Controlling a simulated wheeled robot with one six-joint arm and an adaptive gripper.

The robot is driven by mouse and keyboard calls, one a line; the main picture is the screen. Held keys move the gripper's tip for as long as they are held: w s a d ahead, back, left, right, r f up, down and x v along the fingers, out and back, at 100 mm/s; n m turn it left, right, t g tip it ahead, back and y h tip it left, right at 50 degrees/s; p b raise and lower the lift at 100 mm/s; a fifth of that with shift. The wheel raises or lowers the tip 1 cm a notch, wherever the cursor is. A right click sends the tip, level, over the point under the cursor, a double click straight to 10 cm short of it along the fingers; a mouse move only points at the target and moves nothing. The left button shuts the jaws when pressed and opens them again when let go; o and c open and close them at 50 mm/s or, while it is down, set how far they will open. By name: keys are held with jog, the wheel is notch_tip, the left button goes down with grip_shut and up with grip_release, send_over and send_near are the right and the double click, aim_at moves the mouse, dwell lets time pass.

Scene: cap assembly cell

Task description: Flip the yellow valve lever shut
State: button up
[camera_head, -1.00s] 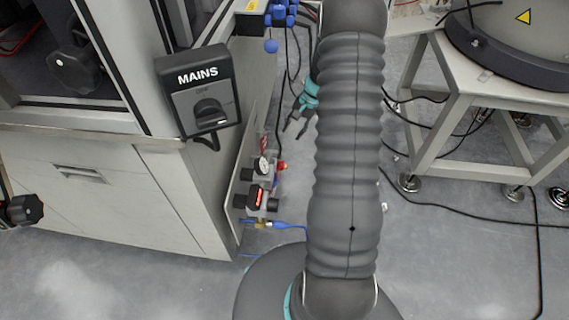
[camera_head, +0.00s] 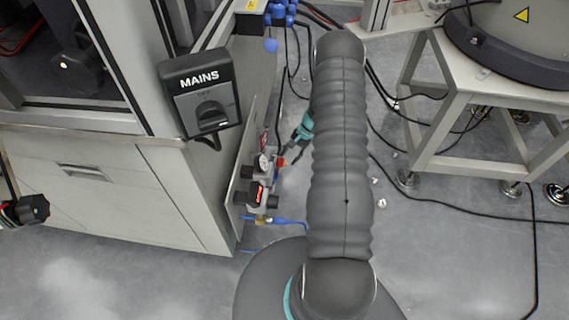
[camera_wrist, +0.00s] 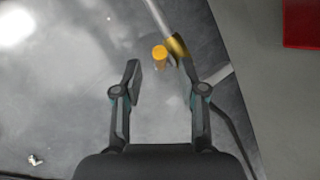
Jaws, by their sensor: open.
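The yellow lever (camera_wrist: 160,57) shows in the wrist view as a short, rounded yellow piece, seen nearly end-on. It is beside a brass-coloured fitting (camera_wrist: 177,46) on a thin metal pipe. My gripper (camera_wrist: 161,76) is open and empty, its two fingers apart. The lever appears just beyond the fingertips, between their lines; I see no contact. In the head view my gripper (camera_head: 288,157) is low beside the cabinet's side, close to the gauge assembly, partly hidden by my arm. I cannot make out the yellow lever in that view.
A gauge and regulator assembly (camera_head: 258,182) with a red knob is mounted on the cabinet side. A MAINS switch box (camera_head: 199,92) is above it. A white-framed stand (camera_head: 468,100) is at right. Cables lie on the floor. A red block (camera_wrist: 302,24) is top right in the wrist view.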

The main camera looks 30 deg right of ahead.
jog(key=shift+x, duration=2.55)
grip_shut()
